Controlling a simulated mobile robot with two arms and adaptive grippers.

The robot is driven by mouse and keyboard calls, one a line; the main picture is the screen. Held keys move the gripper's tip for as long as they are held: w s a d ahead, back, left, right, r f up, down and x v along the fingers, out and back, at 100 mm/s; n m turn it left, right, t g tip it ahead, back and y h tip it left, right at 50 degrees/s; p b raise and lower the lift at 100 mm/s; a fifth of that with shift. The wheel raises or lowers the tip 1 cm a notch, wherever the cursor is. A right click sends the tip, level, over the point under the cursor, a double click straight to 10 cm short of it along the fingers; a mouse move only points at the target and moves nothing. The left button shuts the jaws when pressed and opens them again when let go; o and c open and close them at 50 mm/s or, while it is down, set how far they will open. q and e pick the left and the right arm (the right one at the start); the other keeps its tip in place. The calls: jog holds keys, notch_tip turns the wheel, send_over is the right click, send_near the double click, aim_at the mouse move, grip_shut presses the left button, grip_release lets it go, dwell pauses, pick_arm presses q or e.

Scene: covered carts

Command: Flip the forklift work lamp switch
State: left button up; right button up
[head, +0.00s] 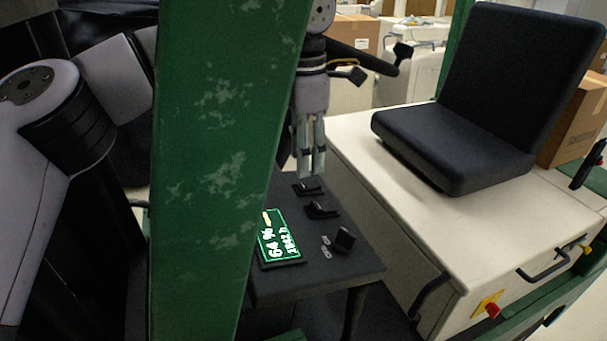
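The forklift's dark console (325,275) carries a lit green display (280,240). Beside the display are two low black levers, one farther back (308,188) and one nearer (321,210). A raised black rocker-like switch (343,239) sits at the near right, with small pale markings next to it, too small to read. I cannot tell from lettering which control is the work lamp switch. My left gripper (311,175) points down above the back lever, its fingers together with nothing seen between them. It appears apart from the controls. My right gripper is out of view.
A green mast post (215,170) stands upright in front of my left arm and hides part of it and the console's left side. A black seat (470,150) rests on the cream body (400,210) at right. A steering wheel's dark rim and knob (402,53) show behind the gripper.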

aim_at(304, 186)
pick_arm(q)
jog(key=shift+f+p, duration=0.3)
jog(key=shift+f, duration=2.2)
jog(key=shift+c, duration=0.6)
grip_shut()
